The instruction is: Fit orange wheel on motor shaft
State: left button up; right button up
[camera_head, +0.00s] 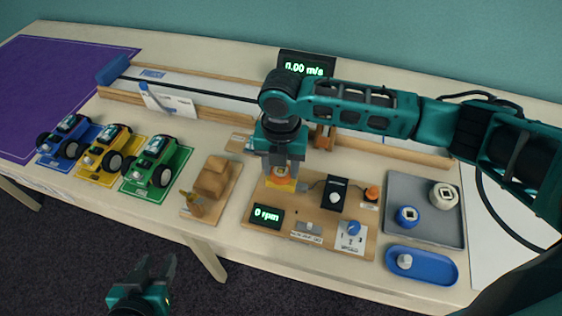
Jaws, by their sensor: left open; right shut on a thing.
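My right gripper (281,164) points down over the left rear part of the wooden test board (268,196). It is shut on the orange wheel (281,175), of which only a small orange part shows below the fingers. A yellow-orange part shows just beneath the wheel. The motor shaft is hidden by the gripper and wheel, so I cannot tell whether the wheel is around it or above it. My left gripper (146,272) is open and empty, low in front of the table and away from the board.
A grey tray (456,233) at right holds a cream wheel (443,195) and a blue wheel (407,215). A blue dish (437,268) lies in front. The board carries an rpm display (267,216) and a blue knob (353,229). Toy cars (152,162) and a wooden stand (212,181) are left.

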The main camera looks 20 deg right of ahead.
jog(key=o, duration=1.1)
jog(key=shift+o, duration=0.4)
jog(key=o, duration=0.3)
jog(key=shift+r, duration=0.1)
